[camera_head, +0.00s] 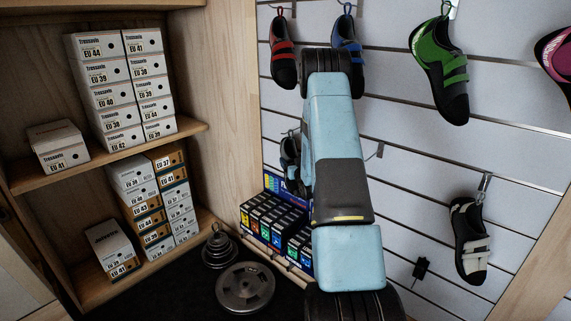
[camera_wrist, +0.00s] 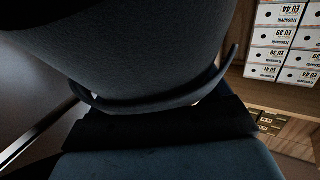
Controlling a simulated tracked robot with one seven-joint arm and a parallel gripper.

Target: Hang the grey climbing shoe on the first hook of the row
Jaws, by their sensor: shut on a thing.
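In the wrist view a large dark grey, textured body (camera_wrist: 150,45), which I take to be the grey climbing shoe, fills the upper middle with a thin dark band along its edge. My gripper (camera_wrist: 160,125) shows as a dark bar against it and is shut on it. In the head view my arm hides the gripper. Left of the arm, a dark shoe with blue-grey parts (camera_head: 290,153) shows at the left end of the lower row, by a hook; I cannot tell whether it is held or hanging. A bare hook (camera_head: 376,152) is right of my arm.
Red (camera_head: 284,52), blue (camera_head: 346,45) and green (camera_head: 440,70) shoes hang above; a black-and-white shoe (camera_head: 470,242) hangs at right. Small boxes (camera_head: 275,225) and weight plates (camera_head: 245,287) stand below. Wooden shelves with shoe boxes (camera_head: 105,85) are at left.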

